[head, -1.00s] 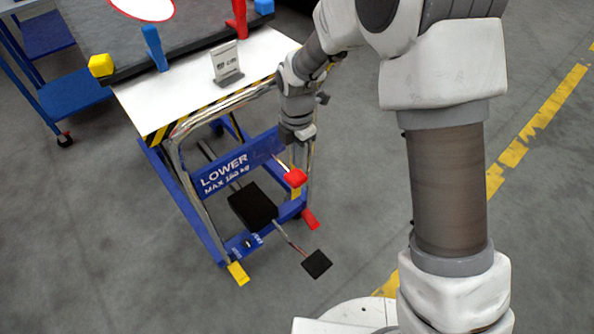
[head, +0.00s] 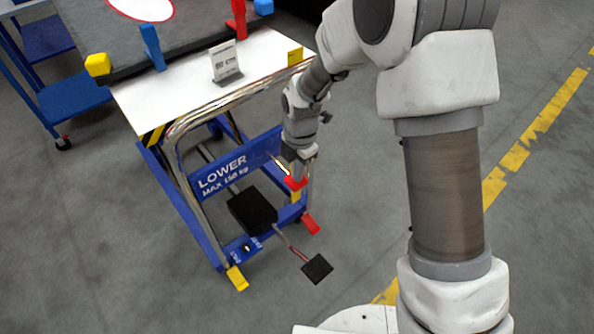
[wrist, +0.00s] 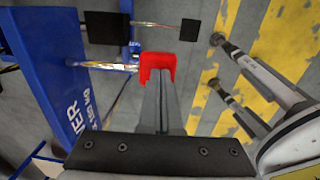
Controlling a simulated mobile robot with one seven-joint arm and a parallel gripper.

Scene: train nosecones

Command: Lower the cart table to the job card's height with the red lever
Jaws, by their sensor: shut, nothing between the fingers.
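The cart's white table top (head: 185,93) stands above a blue frame with a panel (head: 222,177) reading LOWER. A small white card on a stand (head: 226,62) is upright on the top; its print is too small to read surely. The red lever (head: 295,183) is at the right of the panel, under my gripper (head: 297,172). In the wrist view the red lever's end (wrist: 157,63) is right at the tips of my gripper (wrist: 161,80). The gripper is shut and holds nothing. Contact with the lever looks likely, but I cannot tell for sure.
A black pedal (head: 317,268) sticks out low at the cart's front, near red (head: 310,223) and yellow (head: 237,278) foot pieces. A dark board with colored posts lies at the table's back. A blue cart (head: 75,98) stands at left. The floor at right is clear.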

